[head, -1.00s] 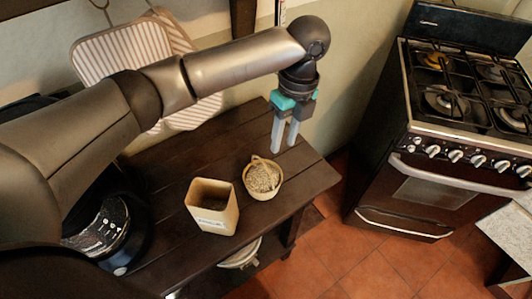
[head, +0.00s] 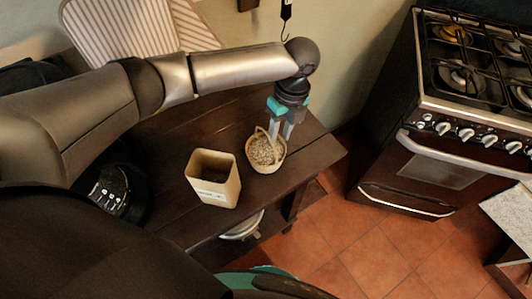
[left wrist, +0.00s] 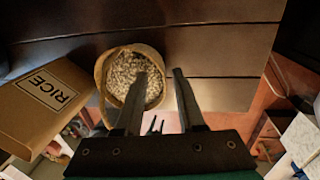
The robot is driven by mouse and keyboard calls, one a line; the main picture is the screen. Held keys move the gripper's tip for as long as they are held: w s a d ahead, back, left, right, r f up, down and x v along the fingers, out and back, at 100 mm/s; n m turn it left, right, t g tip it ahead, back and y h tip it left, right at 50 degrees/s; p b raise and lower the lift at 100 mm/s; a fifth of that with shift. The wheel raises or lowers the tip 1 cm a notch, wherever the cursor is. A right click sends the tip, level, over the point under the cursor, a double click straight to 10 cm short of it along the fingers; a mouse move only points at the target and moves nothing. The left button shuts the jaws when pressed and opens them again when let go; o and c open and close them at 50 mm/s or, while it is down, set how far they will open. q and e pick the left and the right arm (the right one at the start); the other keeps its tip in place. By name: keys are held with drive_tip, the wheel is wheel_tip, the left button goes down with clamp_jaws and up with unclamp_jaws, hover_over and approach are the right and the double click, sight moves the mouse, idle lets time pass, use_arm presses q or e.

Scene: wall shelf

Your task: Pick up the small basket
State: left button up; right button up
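The small basket (head: 266,165) is a round woven basket with a thin handle and a pale grainy filling, standing on the dark wooden table (head: 165,150). In the left wrist view the basket (left wrist: 103,75) lies between the box and my fingers. My left gripper (head: 281,134) points down at the basket's far right rim, fingers apart. In the left wrist view my left gripper (left wrist: 159,73) has one finger over the basket's opening and the other outside its right side. Whether either finger touches the basket cannot be told. My right gripper is not seen.
An open square box (head: 214,192) stands close to the basket's left; its label reads RICE in the left wrist view (left wrist: 45,88). A striped board (head: 125,35) leans at the wall. A stove (head: 430,150) stands right, across a floor gap.

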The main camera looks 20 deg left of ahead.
sight(277, 141)
use_arm(q)
drive_tip(key=f, duration=0.3)
drive_tip(key=shift+s+a+f, duration=0.2)
drive_tip(key=shift+s+f, duration=0.05)
clamp_jaws()
idle(1.2)
